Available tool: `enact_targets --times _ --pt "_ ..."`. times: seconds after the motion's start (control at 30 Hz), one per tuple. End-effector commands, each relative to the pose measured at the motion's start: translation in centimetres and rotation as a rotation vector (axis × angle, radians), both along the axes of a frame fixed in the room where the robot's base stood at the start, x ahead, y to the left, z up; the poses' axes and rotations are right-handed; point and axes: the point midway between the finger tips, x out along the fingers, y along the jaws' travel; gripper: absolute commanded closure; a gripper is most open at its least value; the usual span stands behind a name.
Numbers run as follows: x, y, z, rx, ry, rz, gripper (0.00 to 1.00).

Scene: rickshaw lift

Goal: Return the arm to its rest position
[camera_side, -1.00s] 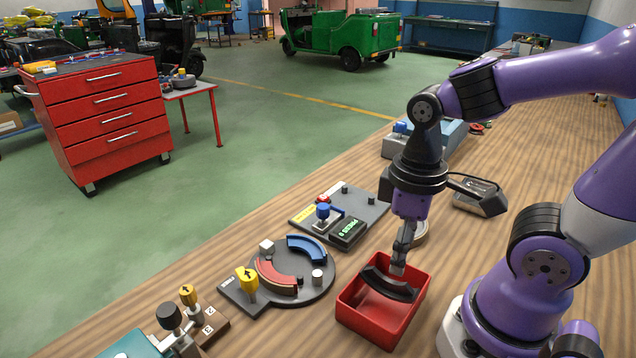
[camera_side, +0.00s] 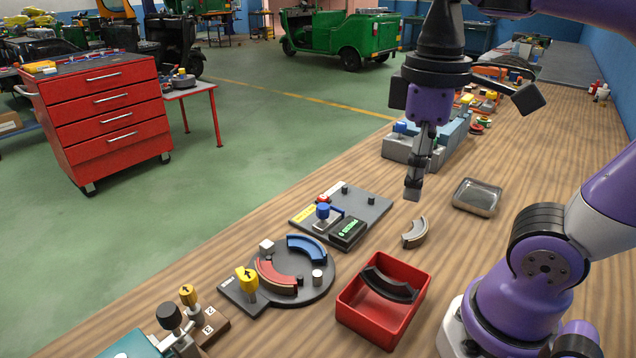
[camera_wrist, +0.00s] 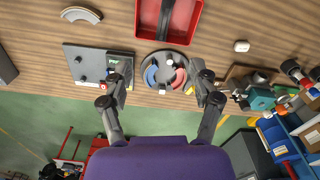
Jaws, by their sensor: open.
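My gripper (camera_side: 413,190) hangs fingers-down above the table, with its two fingers spread apart and nothing between them in the wrist view (camera_wrist: 160,92). In the side view it is raised beyond the red tray (camera_side: 366,326), clear of everything on the table. A black curved pad (camera_side: 390,288) lies in the tray, apart from my gripper. A grey-beige curved pad (camera_side: 415,233) lies on the bare table below my gripper; it also shows in the wrist view (camera_wrist: 82,15).
A round fixture (camera_side: 325,268) with blue and red curved pads stands left of the tray. A grey plate (camera_side: 372,205) with a green display lies beyond it. A shallow grey dish (camera_side: 477,196) and a grey-blue fixture (camera_side: 400,150) stand farther back. Table between them is clear.

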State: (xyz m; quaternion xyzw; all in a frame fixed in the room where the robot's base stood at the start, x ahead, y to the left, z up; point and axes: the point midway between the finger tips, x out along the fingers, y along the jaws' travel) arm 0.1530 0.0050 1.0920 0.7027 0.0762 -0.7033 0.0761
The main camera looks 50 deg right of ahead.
Motion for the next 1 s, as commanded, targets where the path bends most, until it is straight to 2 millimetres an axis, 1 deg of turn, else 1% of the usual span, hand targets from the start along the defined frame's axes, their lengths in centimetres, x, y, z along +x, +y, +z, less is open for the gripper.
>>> enact_targets --times 0.17,0.27,0.4,0.5,0.63,1.0 --pt "0.0 0.0 0.1 0.000 0.000 0.000 0.30" --pt "0.4 0.0 -0.5 0.002 -0.041 -0.018 0.30" --pt "2.3 -0.2 -2.8 0.014 -0.223 -0.097 0.30" --pt "3.6 -0.3 -4.1 0.030 -0.359 -0.157 0.30" --pt "4.7 -0.4 -4.9 0.048 -0.469 -0.203 0.30" --pt "4.9 -0.5 -5.0 0.053 -0.492 -0.212 0.30"
